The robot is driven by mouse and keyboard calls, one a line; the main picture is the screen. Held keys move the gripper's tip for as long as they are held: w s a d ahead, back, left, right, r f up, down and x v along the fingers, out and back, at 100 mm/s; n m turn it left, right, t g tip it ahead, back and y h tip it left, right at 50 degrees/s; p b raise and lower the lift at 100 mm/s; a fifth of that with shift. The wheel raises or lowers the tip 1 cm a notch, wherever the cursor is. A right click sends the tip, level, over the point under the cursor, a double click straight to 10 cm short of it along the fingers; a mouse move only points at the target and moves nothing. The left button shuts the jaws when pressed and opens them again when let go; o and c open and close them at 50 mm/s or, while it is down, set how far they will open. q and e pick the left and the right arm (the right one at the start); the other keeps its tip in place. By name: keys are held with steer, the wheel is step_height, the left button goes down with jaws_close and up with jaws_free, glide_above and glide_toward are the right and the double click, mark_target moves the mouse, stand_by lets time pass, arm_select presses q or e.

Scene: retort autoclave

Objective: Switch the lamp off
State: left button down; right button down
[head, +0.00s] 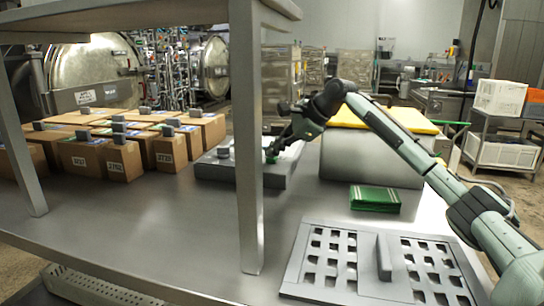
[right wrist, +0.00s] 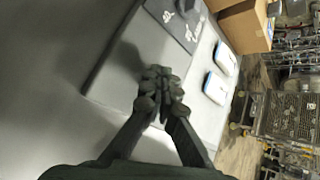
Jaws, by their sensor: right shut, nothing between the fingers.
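I cannot make out a lamp for certain in either view. A low grey box (head: 215,170) stands on the steel table, partly behind a table-frame post. My right gripper (head: 272,154) reaches in from the right over the right part of this box. A small green spot shows at its fingertips. In the right wrist view the fingers (right wrist: 158,92) are shut together with nothing between them, over a grey surface; whether they touch it is unclear. Near them lie two pale rounded pieces with blue edges (right wrist: 218,86) and a dark panel with small knobs (right wrist: 180,18). My left gripper is out of view.
Several cardboard boxes (head: 110,158) stand left of the grey box. A steel post (head: 246,220) rises in front. A green stack (head: 375,198) and a slotted grey tray (head: 345,290) lie at right. The front left tabletop is clear.

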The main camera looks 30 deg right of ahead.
mark_target(275, 159)
steer(key=shift+r, duration=0.5)
steer(key=shift+r, duration=3)
